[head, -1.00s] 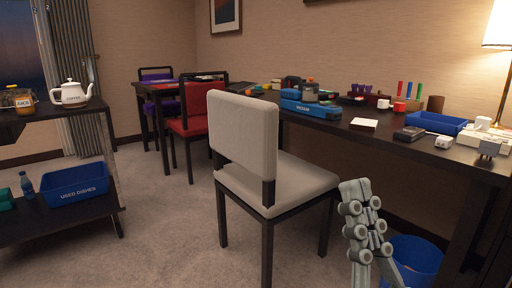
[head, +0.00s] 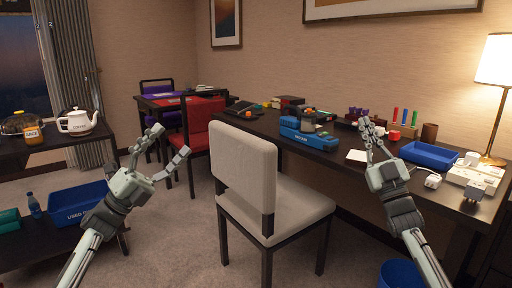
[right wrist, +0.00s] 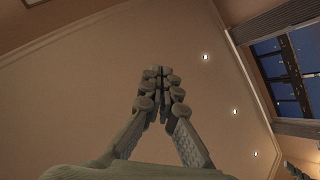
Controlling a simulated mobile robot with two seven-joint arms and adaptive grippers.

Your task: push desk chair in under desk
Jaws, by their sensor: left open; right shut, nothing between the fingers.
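The desk chair (head: 243,160) is pale beige with dark legs and stands on the carpet in the middle of the head view. Its seat (head: 290,208) is beside the long dark desk (head: 340,158), mostly out in front of it. My left gripper (head: 168,143) is open and empty, raised to the left of the chair back and apart from it. My right gripper (head: 369,130) is shut and empty, raised to the right of the chair, in front of the desk in the picture. The right gripper also shows in the right wrist view (right wrist: 161,75), pointing at the ceiling.
A red chair (head: 203,132) stands behind the desk chair near a dark table. A shelf cart with a blue bin (head: 75,204) is at the left. A blue waste bin (head: 400,275) is on the floor at lower right. Blue trays, a lamp (head: 497,75) and small items crowd the desk.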

